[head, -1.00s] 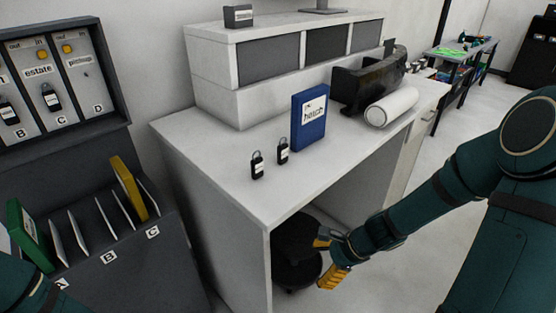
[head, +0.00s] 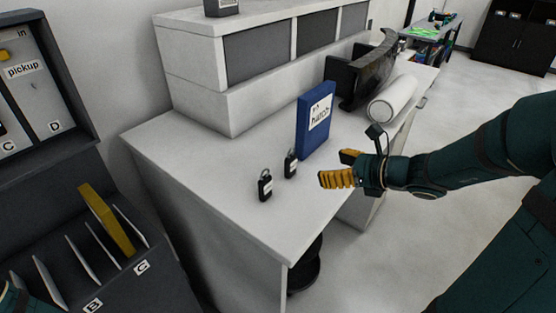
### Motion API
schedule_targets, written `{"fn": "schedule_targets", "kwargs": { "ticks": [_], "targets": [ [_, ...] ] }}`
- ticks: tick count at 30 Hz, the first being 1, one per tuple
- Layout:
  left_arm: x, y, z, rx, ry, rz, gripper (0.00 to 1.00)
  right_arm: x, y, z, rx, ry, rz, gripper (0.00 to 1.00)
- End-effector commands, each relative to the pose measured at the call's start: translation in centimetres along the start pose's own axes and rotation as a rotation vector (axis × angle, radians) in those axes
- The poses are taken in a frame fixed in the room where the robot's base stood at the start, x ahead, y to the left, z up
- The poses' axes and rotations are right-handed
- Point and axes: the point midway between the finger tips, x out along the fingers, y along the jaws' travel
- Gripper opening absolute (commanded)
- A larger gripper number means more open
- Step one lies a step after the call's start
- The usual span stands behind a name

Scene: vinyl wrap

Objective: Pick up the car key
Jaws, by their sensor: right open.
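Two black car keys with white labels are on the white desk (head: 200,165). The nearer key (head: 265,186) is at the left, and the other key (head: 290,164) is just behind it to the right, by the blue "hatch" box (head: 316,120). My right gripper (head: 334,168) has yellow fingers, is open and empty, and points left toward the keys. It is to the right of both keys, over or beside the desk's right edge, apart from them. Its exact height above the desk is hard to tell. Only a sliver of my left arm shows at the lower left edge; its gripper is out of view.
The blue box stands upright behind the keys. A white roll (head: 393,99) and a black curved object (head: 372,70) lie farther back. A dark sorting rack (head: 60,225) with a yellow folder (head: 106,220) stands at the left. The desk's front left is clear.

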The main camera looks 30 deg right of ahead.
Motion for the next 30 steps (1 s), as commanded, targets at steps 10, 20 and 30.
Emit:
{"fn": "schedule_targets", "kwargs": {
  "ticks": [10,20,30],
  "targets": [
    [1.2,-0.5,0.6,0.004,-0.013,0.002,0.0,6.1,0.1,-0.2,0.0,0.001,0.005,0.73],
    [1.7,-0.6,0.9,0.006,-0.019,0.002,0.0,8.8,0.1,-0.1,0.0,0.001,0.003,0.73],
    [2.7,-1.0,1.4,0.008,-0.028,0.003,0.0,13.2,0.5,0.0,0.0,0.0,0.003,0.73]
  ]
}}
